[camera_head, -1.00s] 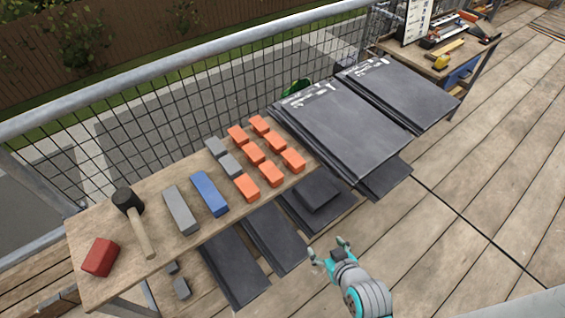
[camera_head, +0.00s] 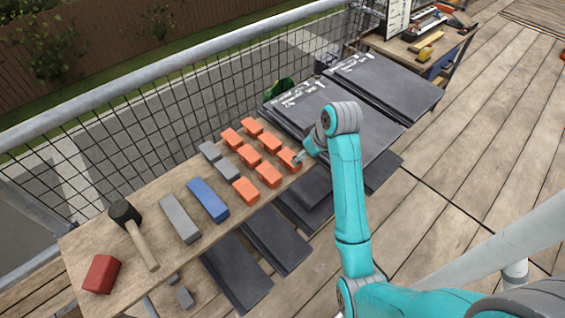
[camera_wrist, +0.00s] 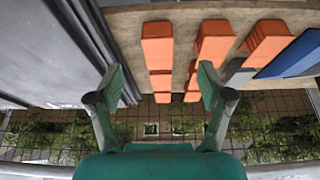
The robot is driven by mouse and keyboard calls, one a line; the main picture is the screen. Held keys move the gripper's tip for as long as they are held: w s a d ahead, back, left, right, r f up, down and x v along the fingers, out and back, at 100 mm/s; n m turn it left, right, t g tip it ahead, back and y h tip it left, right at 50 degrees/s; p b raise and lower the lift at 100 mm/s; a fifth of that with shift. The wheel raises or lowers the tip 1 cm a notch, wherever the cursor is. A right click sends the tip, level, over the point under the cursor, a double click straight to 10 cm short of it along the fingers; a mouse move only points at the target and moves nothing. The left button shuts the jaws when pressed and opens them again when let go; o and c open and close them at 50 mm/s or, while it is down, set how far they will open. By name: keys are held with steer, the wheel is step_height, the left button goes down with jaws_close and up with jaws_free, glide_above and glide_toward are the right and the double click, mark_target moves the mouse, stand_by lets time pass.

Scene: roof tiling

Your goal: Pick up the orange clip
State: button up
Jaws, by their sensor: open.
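Several orange clips stand in rows on the right part of the wooden bench in the head view. The clip at the right front corner (camera_head: 289,159) is beside my gripper (camera_head: 302,156), whose tip overlaps its right edge. In the wrist view one column of clips shows between my open fingers (camera_wrist: 160,74); the largest, topmost clip (camera_wrist: 157,45) lies just above the line of the fingertips. The fingers are apart with nothing held between them. Whether a finger touches a clip I cannot tell.
A blue block (camera_head: 208,200), a grey block (camera_head: 179,219), a mallet (camera_head: 134,233) and a red block (camera_head: 101,274) lie to the left. Stacked dark tiles (camera_head: 360,125) stand close on the right; a metal railing (camera_head: 190,62) runs behind.

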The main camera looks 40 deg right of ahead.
mark_target(290, 160)
steer(key=x, duration=0.5)
steer(key=w+x, duration=0.1)
steer(key=x, duration=0.3)
steer(key=shift+w+d+f, duration=0.15)
steer(key=c, duration=1.2)
